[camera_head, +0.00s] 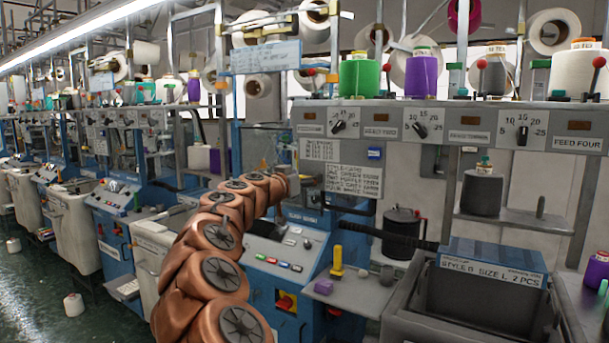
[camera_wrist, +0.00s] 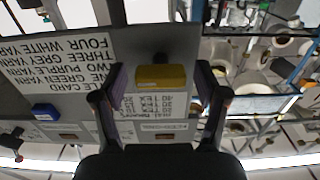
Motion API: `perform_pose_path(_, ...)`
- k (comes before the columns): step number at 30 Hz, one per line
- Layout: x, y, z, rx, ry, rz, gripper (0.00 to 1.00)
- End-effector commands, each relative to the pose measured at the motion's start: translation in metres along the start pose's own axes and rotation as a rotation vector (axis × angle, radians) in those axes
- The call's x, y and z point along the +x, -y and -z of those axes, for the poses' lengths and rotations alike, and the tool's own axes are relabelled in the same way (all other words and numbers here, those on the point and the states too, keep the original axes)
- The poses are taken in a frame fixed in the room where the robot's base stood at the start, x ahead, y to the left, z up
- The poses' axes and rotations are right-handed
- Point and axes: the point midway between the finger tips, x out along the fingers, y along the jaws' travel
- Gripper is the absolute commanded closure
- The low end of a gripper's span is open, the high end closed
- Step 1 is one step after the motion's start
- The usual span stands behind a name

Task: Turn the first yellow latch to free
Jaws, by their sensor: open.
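A yellow latch (camera_wrist: 162,77), a short bar, lies across the grey panel in the upside-down wrist view. My gripper (camera_wrist: 160,90) is open, with one dark finger on each side of the latch. A gap shows between each finger and the latch's ends, so it looks untouched; the depth between them is hard to tell. In the head view my gripper (camera_head: 290,180) is at the left edge of the panel, small and partly hidden by my copper arm. I cannot make out this latch there.
A blue button (camera_head: 375,153) and a printed style card (camera_head: 354,181) are on the panel. Below stand a yellow upright piece (camera_head: 337,262) and a purple block (camera_head: 323,287) on a grey shelf. A grey bin (camera_head: 480,292) is at the right. Yarn cones line the top rail.

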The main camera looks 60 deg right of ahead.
Motion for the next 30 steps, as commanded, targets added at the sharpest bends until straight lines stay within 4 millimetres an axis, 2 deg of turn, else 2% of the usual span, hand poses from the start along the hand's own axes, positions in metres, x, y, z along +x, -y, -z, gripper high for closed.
perform_pose_path(9, 0.0024, 0.0005, -0.0004, 0.0, 0.0, 0.001, 0.27)
perform_pose_path(27, 0.0025, 0.0004, -0.0006, 0.0, 0.001, 0.001, 0.88)
perform_pose_path(30, 0.0024, 0.0005, -0.0009, -0.001, 0.001, 0.001, 0.88)
